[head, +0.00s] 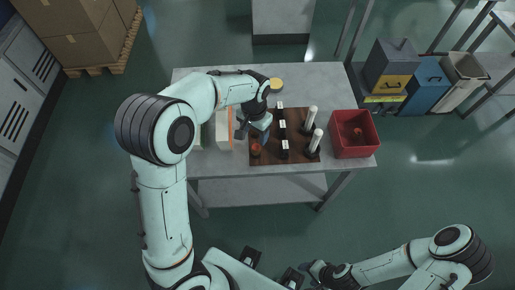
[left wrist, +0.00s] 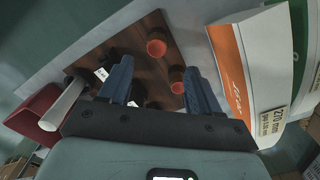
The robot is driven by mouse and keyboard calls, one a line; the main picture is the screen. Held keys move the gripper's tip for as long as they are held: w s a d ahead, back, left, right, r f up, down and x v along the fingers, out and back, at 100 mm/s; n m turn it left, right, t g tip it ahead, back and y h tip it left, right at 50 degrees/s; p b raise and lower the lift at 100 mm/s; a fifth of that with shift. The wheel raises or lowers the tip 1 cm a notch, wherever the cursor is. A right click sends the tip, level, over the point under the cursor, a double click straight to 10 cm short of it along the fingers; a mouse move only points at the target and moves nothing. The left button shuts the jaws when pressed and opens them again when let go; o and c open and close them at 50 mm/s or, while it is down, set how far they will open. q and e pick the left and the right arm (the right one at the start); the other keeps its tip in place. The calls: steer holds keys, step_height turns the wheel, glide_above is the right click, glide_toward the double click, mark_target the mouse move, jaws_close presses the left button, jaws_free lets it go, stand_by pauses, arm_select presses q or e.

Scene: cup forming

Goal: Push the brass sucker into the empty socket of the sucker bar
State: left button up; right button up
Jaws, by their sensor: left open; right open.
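The brown board (head: 270,157) lies on the table. A black bar (head: 283,135) with white labels stands on it, likely the sucker bar; I cannot make out an empty socket. An orange round piece (head: 256,149) sits near the board's front left corner and also shows in the left wrist view (left wrist: 156,48). A second, smaller orange-topped piece (left wrist: 177,88) shows between the finger lines; I cannot tell which is the brass sucker. My left gripper (head: 254,133) is open above the board's left side, blue fingers apart (left wrist: 160,92). My right gripper (head: 314,270) is low in front of the table.
Two white upright columns (head: 311,120) stand right of the bar. A yellow round item (head: 276,84) lies behind the board.

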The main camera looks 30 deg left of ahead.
mark_target(257, 146)
arm_select(q)
steer(key=f, duration=0.8)
steer(key=shift+w+d+f, duration=0.1)
steer(key=shift+d+f, duration=0.15)
steer(key=c, duration=1.1)
